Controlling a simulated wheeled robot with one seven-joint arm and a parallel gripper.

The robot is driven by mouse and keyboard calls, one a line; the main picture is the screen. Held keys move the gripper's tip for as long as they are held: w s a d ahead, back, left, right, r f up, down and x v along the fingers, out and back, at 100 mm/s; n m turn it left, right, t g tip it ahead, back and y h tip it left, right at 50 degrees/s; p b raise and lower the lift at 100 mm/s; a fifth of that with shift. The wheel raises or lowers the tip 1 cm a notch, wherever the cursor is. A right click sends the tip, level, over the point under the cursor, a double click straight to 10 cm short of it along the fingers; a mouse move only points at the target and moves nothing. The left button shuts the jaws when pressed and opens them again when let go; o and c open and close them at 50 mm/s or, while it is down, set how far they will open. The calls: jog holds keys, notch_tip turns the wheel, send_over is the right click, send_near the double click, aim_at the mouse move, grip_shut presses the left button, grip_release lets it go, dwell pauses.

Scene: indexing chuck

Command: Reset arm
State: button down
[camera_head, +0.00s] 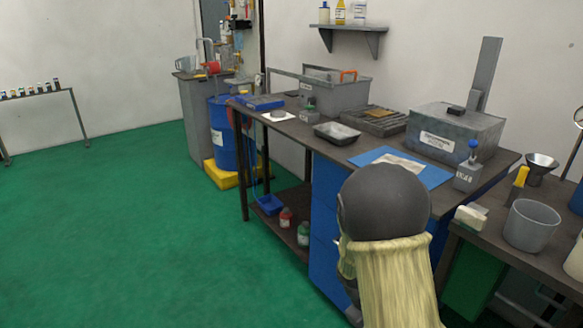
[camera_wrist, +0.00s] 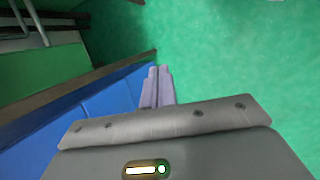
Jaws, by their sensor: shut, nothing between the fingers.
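My gripper (camera_wrist: 158,85) shows in the wrist view with its two pale fingers together and nothing between them. It points down over the green floor, beside the blue cabinet front (camera_wrist: 105,105) of the bench. In the head view my arm, with a dark grey rounded joint and a pale yellowish sleeve, stands in front of the workbench (camera_head: 290,125). The gripper itself is hidden there behind the arm.
A grey box (camera_head: 455,130), a blue mat (camera_head: 430,175) and a metal tray (camera_head: 336,133) lie on the bench. A grey beaker (camera_head: 530,225) stands on the right table. A blue drum (camera_head: 222,135) stands further back. The green floor (camera_head: 120,220) at left is clear.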

jog(key=s+a+r+m+t+y, duration=0.45)
jog(key=s+a+r+m, duration=0.2)
jog(key=s+r, duration=0.3)
notch_tip(320, 180, up, 28)
jog(key=w+g+p, duration=0.1)
jog(key=p, duration=2.6)
jog(key=shift+d+f+p, duration=0.2)
jog(key=shift+d+p, duration=0.1)
jog(key=shift+d, duration=0.1)
jog(key=shift+w, duration=0.1)
